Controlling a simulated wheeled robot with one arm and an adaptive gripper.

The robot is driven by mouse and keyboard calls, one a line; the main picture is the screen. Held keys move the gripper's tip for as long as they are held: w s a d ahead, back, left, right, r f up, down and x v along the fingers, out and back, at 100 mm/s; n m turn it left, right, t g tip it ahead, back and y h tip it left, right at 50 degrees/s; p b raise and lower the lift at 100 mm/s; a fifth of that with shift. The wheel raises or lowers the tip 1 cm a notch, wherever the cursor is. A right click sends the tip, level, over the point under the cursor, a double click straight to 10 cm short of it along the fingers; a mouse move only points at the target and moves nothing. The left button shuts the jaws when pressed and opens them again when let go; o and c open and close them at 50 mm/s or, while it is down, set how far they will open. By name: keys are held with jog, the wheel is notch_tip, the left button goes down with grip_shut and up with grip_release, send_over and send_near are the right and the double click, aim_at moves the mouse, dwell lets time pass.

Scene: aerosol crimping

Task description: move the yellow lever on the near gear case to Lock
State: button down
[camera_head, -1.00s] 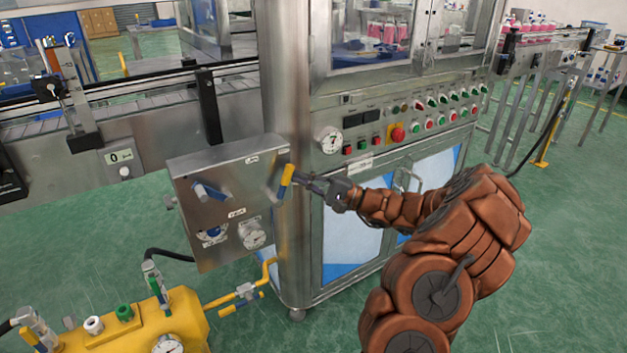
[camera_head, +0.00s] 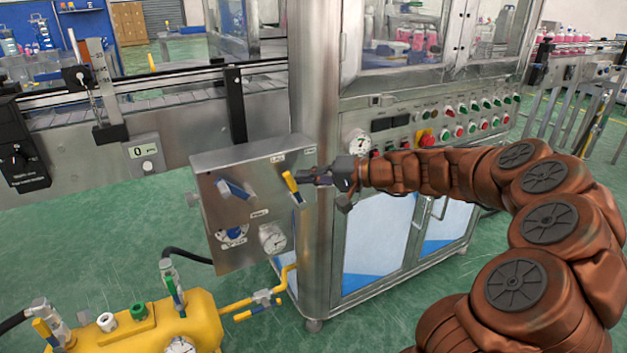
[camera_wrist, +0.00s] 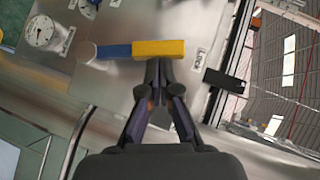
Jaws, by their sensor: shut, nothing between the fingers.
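The yellow lever (camera_head: 292,185) is at the upper right of the grey gear case (camera_head: 228,172). It leans, its yellow upper end to the left and its lower end to the right. Two small labels sit above it, too small to read surely. In the wrist view the lever's yellow grip (camera_wrist: 158,50) and blue section (camera_wrist: 114,52) lie across the picture, just beyond my fingertips. My gripper (camera_head: 303,179) is shut and empty, its tips right beside the lever from the right. It also shows in the wrist view (camera_wrist: 160,68). I cannot tell whether the tips touch the lever.
A blue-handled lever (camera_head: 236,190) and a dial gauge (camera_head: 272,238) share the gear case front. The steel machine post (camera_head: 318,90) stands close behind my gripper. A yellow tank (camera_head: 150,325) with valves stands at the lower left. A button panel (camera_head: 450,120) is to the right.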

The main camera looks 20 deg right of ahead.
jog(key=shift+s+a+n+g+h, duration=0.1)
jog(key=shift+a+n+g+h, duration=0.2)
jog(key=shift+a+n+h, duration=0.35)
jog(key=shift+a, duration=0.2)
jog(key=w+d+p+v, duration=0.1)
jog(key=w+v, duration=0.1)
jog(key=v, duration=1.1)
jog(key=shift+d+r+p, duration=0.35)
